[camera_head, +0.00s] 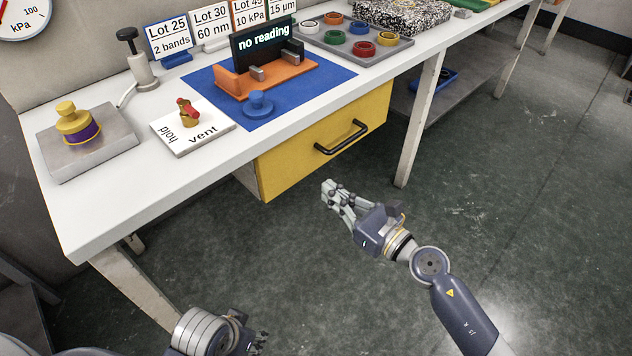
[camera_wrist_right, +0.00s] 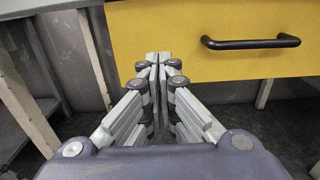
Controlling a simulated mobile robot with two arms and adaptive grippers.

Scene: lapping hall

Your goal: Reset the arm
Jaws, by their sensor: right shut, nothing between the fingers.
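My right gripper (camera_head: 329,190) is in front of the bench, below the yellow drawer, over the floor. Its fingers (camera_wrist_right: 152,62) are together and empty in the right wrist view. It touches nothing that I can see. My right arm comes in from the lower right, bent at the elbow. My left gripper (camera_head: 254,338) is at the bottom edge of the head view, partly cut off. Whether its fingers are open or shut does not show clearly.
The yellow drawer (camera_head: 290,158) with a black handle (camera_head: 341,138) looks closed; it also shows in the wrist view (camera_wrist_right: 185,35). Floor right is clear.

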